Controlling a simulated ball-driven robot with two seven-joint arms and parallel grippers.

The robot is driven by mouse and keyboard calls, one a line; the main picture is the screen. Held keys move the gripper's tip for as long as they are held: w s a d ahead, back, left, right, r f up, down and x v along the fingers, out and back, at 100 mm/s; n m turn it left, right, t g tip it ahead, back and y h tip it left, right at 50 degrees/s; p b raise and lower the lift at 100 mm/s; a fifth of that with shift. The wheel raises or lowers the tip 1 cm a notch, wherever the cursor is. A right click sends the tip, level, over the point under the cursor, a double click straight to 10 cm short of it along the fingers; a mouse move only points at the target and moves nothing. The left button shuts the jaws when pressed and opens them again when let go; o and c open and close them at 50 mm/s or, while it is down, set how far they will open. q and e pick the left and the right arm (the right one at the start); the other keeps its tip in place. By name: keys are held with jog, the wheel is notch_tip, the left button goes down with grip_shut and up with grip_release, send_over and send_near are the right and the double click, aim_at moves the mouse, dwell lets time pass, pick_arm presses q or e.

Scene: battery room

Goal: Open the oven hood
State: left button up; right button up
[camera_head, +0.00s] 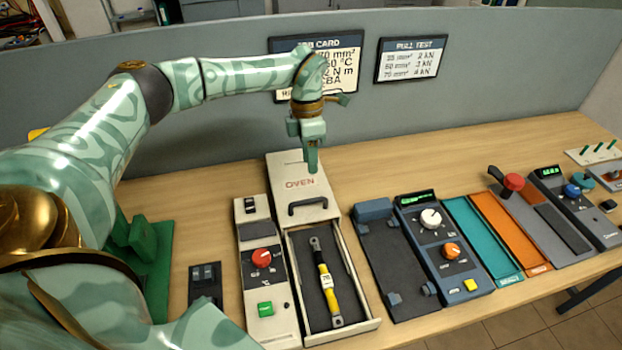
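The oven hood (284,176) is a cream box marked OVEN with a black bar handle (314,206) on its front part. It sits at the back end of the oven's dark bed (308,306), which is uncovered. A cable with yellow heat-shrink, grey lugs and a white tag (326,281) lies in the bed. My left gripper (312,170) points down at the hood's top, behind the handle and near the OVEN lettering. Its fingers show as one narrow piece, so I cannot tell whether they are open or shut, or touching the hood. My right gripper is not in view.
A control panel with a red knob (262,259) and green button (265,308) stands left of the bed. A dark fixture (394,260) and a blue-grey unit with knobs (440,245) stand right. A grey partition (220,135) closes off the back.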

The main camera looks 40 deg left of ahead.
pick_arm(q)
notch_tip(320, 180, up, 6)
jog(key=shift+w+a, duration=0.4)
jog(key=shift+a, duration=0.05)
